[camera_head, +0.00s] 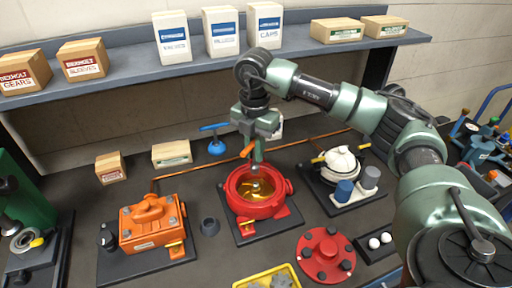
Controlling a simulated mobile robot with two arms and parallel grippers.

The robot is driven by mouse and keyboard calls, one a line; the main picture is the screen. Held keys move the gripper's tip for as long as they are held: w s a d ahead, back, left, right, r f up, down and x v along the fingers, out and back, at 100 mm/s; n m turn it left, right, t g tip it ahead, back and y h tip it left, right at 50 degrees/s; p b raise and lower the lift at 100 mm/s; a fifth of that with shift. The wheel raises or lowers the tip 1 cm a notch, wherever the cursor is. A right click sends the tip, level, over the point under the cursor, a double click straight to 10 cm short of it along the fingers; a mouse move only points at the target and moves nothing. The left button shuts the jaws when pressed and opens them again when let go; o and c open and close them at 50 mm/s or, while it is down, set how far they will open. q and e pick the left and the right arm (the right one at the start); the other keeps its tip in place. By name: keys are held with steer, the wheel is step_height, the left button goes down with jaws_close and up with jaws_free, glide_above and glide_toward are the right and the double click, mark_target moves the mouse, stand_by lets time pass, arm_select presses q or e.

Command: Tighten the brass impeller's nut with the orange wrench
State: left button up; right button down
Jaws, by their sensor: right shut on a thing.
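The brass impeller (264,186) sits inside an open red round housing (283,205) on a dark base plate in the middle of the bench. A small pale hub or nut shows at its centre, too small to make out well. My right gripper (257,153) points down above the housing. It is shut on the orange wrench (247,151), of which only a short orange piece shows beside the fingers. The wrench's lower end and any contact with the nut cannot be made out. My left gripper is not in view.
A red flanged cover (325,254) and yellow tray (266,277) lie in front. A blue-handled tool (215,144) stands behind. A shelf (120,82) with boxes runs along the back.

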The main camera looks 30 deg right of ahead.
steer(key=shift+w+d+m, duration=0.1)
steer(key=shift+d+m, duration=0.1)
steer(key=shift+m, duration=0.5)
steer(key=n, duration=0.1)
steer(key=f+n+b, duration=0.1)
steer(key=shift+n, duration=0.3)
steer(key=n, duration=0.2)
steer(key=f+n+b, duration=0.1)
steer(key=n, duration=0.1)
steer(key=shift+f, duration=0.1)
steer(key=n, duration=0.3)
steer(key=shift+f, duration=0.1)
steer(key=n, duration=0.4)
steer(key=shift+f, duration=0.2)
steer(key=shift+f+n+b, duration=0.2)
steer(key=shift+n+b, duration=0.3)
steer(key=shift+n, duration=0.4)
steer(key=n, duration=0.2)
steer(key=n+b, duration=0.1)
steer(key=n, duration=0.2)
steer(key=shift+f+n, duration=0.3)
steer(key=shift+n, duration=0.1)
steer(key=n+b, duration=0.1)
steer(key=n, duration=0.3)
steer(key=shift+f, duration=0.2)
steer(key=n+b, duration=0.1)
steer(key=n, duration=0.2)
